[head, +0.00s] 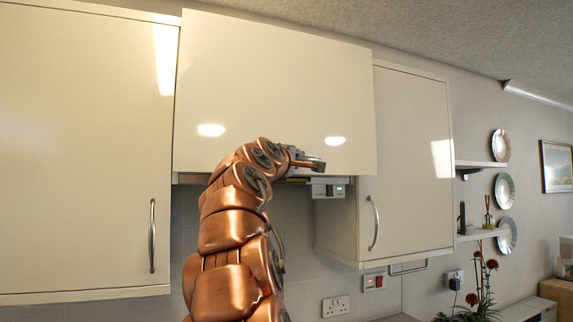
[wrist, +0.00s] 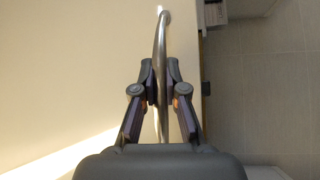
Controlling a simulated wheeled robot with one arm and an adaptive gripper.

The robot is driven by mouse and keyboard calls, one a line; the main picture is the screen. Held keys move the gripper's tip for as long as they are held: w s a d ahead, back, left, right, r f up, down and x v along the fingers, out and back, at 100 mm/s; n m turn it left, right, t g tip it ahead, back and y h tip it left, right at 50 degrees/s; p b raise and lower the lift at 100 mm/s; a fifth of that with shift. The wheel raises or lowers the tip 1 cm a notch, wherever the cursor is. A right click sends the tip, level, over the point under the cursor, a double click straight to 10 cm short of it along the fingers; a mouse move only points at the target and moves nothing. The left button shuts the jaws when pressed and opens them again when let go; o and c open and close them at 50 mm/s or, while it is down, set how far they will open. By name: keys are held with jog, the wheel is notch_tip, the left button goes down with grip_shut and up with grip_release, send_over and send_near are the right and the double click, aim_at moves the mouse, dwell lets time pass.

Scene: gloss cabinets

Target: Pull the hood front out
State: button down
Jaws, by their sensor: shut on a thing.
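The hood front (head: 275,90) is a glossy cream panel between two wall cabinets in the head view. Its surface also fills the left of the wrist view (wrist: 60,70). A curved metal bar handle (wrist: 162,35) runs along the panel near its lower edge. My gripper (head: 318,164) is at the bottom edge of the panel, right of its middle. In the wrist view my gripper (wrist: 160,78) has one finger on each side of the bar and is shut on it. In the head view my arm and gripper hide most of the handle.
A left cabinet (head: 80,150) and a right cabinet (head: 405,160) with upright bar handles flank the hood front and hang lower. A small control box (head: 329,190) sits beneath the panel. Tiled wall lies below; shelves with plates (head: 482,164) are far right.

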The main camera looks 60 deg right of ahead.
jog(key=shift+s+a, duration=0.5)
jog(key=shift+s, duration=0.1)
jog(key=c, duration=1.2)
grip_release()
jog(key=s+a+f, duration=0.1)
jog(key=a, duration=1)
jog(key=shift+s+a+f, duration=0.15)
jog(key=shift+a+f, duration=0.2)
jog(key=shift+a, duration=0.05)
